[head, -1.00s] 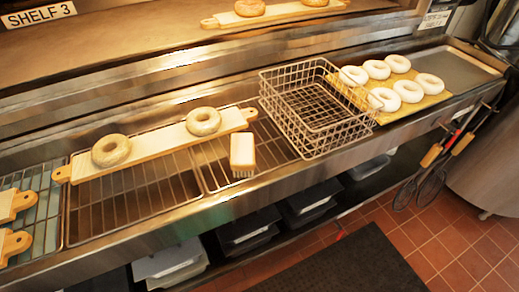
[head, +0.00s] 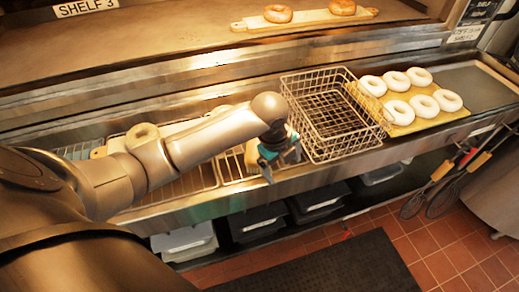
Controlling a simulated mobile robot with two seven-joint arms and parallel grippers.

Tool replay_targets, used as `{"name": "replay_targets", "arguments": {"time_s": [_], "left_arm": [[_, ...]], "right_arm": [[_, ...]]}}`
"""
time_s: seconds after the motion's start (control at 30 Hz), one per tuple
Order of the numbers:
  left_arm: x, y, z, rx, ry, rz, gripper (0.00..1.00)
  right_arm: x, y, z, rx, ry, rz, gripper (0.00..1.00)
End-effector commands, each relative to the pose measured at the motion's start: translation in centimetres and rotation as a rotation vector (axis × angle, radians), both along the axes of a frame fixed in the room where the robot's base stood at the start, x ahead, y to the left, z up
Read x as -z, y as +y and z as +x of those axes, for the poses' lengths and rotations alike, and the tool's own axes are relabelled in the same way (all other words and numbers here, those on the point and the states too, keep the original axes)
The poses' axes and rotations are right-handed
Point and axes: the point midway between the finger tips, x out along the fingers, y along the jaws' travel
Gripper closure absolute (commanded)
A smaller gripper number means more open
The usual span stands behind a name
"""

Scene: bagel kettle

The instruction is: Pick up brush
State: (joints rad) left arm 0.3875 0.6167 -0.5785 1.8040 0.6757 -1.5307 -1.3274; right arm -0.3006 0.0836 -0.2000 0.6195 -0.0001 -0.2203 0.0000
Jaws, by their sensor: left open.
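The brush (head: 251,160), a pale block, sits on the wire rack to the left of the wire basket. It is mostly hidden behind my left gripper (head: 283,167). My left arm reaches in from the left, and its gripper is open over the front right side of the brush. I cannot tell whether the fingers touch the brush. My right gripper is not in view.
The wire basket (head: 345,143) stands close to the right of my left gripper. A yellow tray (head: 424,118) holds several white rings. My arm covers much of a board with a bagel (head: 143,134). A shelf with a bagel board (head: 310,19) is behind.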

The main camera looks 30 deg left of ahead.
Motion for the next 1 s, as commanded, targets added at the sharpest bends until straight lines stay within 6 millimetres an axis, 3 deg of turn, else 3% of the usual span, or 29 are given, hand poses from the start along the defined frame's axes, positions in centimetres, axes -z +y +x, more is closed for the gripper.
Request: {"name": "replay_targets", "arguments": {"time_s": [0.03, 0.2, 0.33, 0.5, 0.67, 1.0], "left_arm": [[-2.2, 1.4, 1.0, 0.098, -0.008, 0.052, 0.0], [-7.6, 4.9, 2.3, 0.414, 0.022, 0.186, 0.0], [-10.7, 7.1, 2.4, 0.582, 0.054, 0.249, 0.0], [-12.6, 8.4, 2.3, 0.693, 0.079, 0.281, 0.0], [-11.1, 8.7, 2.3, 0.71, 0.087, 0.283, 0.0], [-4.3, 9.1, 3.2, 0.708, 0.085, 0.281, 0.0]], "right_arm": [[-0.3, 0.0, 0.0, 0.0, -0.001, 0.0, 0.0], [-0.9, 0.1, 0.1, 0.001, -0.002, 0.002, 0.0], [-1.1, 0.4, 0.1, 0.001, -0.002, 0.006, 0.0], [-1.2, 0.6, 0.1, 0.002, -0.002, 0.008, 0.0], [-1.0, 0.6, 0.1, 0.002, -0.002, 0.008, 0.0], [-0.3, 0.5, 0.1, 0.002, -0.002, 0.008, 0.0]]}}
